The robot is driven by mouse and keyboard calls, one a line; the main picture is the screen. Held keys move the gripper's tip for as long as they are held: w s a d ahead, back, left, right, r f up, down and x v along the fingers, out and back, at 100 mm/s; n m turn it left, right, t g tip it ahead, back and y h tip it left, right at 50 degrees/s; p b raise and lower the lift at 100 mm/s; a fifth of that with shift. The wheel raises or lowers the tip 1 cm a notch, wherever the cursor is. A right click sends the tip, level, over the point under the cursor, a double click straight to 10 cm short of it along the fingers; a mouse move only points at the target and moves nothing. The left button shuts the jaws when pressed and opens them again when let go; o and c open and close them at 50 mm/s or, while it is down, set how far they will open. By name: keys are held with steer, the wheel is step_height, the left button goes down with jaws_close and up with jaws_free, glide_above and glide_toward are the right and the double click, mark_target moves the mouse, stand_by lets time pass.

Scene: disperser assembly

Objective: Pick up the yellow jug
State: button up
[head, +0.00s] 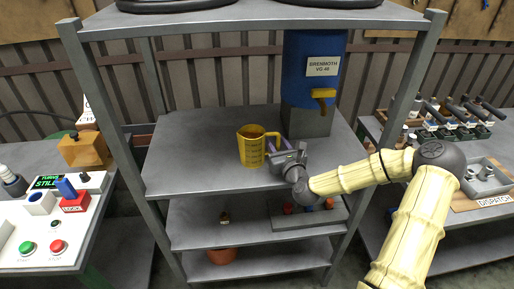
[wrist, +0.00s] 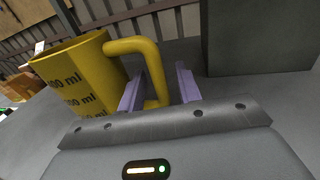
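The yellow jug (head: 251,150) stands upright on the top work shelf, with dark ml marks on its side and its handle facing right, toward my gripper (head: 279,147). In the wrist view the jug (wrist: 82,72) fills the left side. Its handle reaches between the two purple fingers of my gripper (wrist: 161,80). The fingers are apart. The left finger is close to the handle, and a gap shows between the handle and the right finger. Whether the left finger touches the handle cannot be told.
A blue dispenser (head: 301,88) with a yellow tap stands on a grey block (head: 309,121) just behind my gripper. The shelf (head: 185,150) is clear left of the jug. Grey rack posts (head: 97,105) stand at the sides. A control panel (head: 45,225) is at left.

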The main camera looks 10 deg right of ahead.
stand_by(0.3)
jaws_close()
steer(key=shift+r, duration=0.25)
steer(key=shift+r, duration=4.75)
